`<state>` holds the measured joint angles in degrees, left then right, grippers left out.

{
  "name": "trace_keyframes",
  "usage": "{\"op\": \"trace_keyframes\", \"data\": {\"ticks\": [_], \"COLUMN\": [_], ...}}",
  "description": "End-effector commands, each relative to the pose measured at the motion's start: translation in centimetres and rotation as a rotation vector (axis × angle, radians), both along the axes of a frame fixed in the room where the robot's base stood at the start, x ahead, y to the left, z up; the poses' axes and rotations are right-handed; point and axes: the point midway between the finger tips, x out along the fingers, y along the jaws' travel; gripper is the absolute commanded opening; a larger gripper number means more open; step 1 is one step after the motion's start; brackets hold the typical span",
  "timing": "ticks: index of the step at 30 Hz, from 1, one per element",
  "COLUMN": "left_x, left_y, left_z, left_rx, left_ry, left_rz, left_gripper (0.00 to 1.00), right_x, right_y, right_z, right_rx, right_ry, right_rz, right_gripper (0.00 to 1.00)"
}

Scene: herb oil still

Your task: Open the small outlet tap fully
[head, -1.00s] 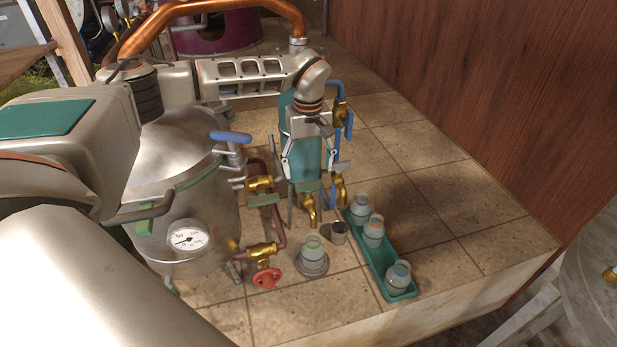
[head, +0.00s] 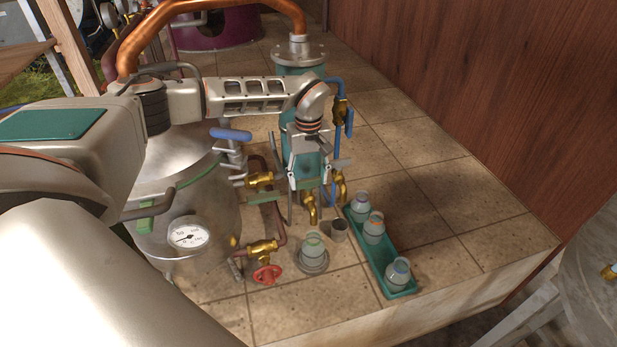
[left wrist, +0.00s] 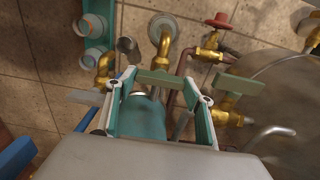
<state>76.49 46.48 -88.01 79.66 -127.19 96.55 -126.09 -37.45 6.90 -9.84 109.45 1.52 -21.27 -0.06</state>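Two brass taps sit low on the teal vessel (head: 288,62). One tap (head: 310,206) has a flat green lever (left wrist: 157,78); the other (head: 340,187) has a grey lever (head: 343,163). I cannot tell for sure which is the small outlet tap. My left gripper (head: 309,185) is in front of the vessel, pointing down. In the left wrist view its fingers (left wrist: 159,84) are apart, with the green lever crosswise between the tips; contact is unclear. The green-lever tap's curved spout (left wrist: 163,30) shows beyond the lever. My right gripper is not in view.
A glass jar (head: 312,246) stands on a round grey base, with a small metal cup (head: 339,230) beside it. A green tray (head: 366,257) holds three jars. A red-wheeled valve (head: 266,273) and the steel still pot (head: 152,240) are to the left.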

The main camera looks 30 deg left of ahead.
Motion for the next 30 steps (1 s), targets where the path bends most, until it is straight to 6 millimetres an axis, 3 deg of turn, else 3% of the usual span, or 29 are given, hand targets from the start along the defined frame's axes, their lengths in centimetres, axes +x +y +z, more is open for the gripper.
{"op": "trace_keyframes", "data": {"ticks": [11,30], "left_x": [-0.02,-0.03], "left_y": [-0.01,0.01], "left_z": [0.01,0.02], "left_rx": [-0.001,0.001], "left_ry": [0.001,0.001], "left_rz": [0.088,0.65], "left_gripper": [0.31,0.31], "right_x": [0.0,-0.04], "right_y": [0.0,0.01], "right_z": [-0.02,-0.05], "right_rx": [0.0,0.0], "right_ry": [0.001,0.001], "right_rz": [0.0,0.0], "right_gripper": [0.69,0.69]}}
